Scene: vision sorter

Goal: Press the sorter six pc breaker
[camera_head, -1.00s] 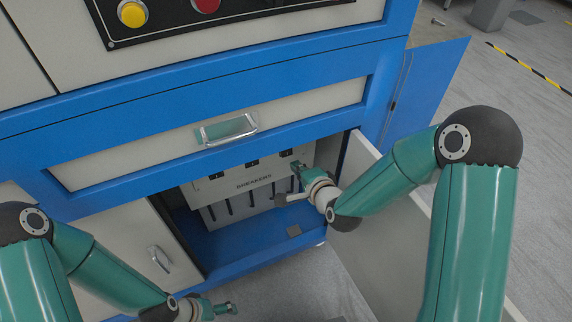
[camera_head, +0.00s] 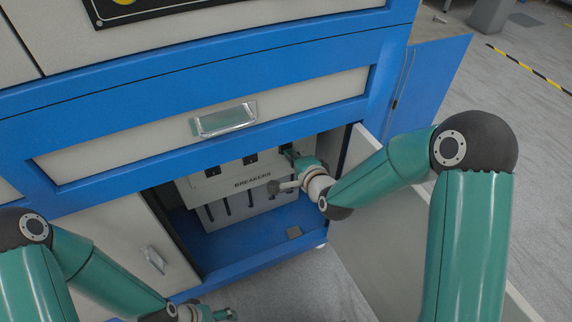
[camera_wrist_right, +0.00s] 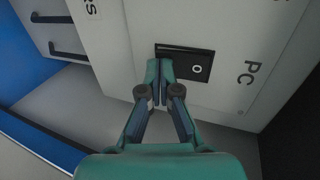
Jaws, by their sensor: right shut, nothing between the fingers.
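The white breaker panel (camera_head: 222,183), lettered BREAKERS, sits inside the open lower cabinet. Its row of black switches shows in the head view; the rightmost is mostly hidden behind my right gripper (camera_head: 290,155). In the right wrist view, a black breaker switch (camera_wrist_right: 197,69) marked "O" lies beside the label PC. My right gripper (camera_wrist_right: 160,75) is shut and empty, its fingertips over the left part of this switch. I cannot tell whether they touch it. My left gripper (camera_head: 222,314) is low at the bottom edge, away from the panel, its jaws too small to judge.
The open white cabinet door (camera_head: 385,240) stands right of the opening, beneath my right forearm. Another door with a handle (camera_head: 153,259) is at the left. A drawer handle (camera_head: 224,119) sticks out above the opening. The blue cabinet floor (camera_head: 235,240) is mostly clear.

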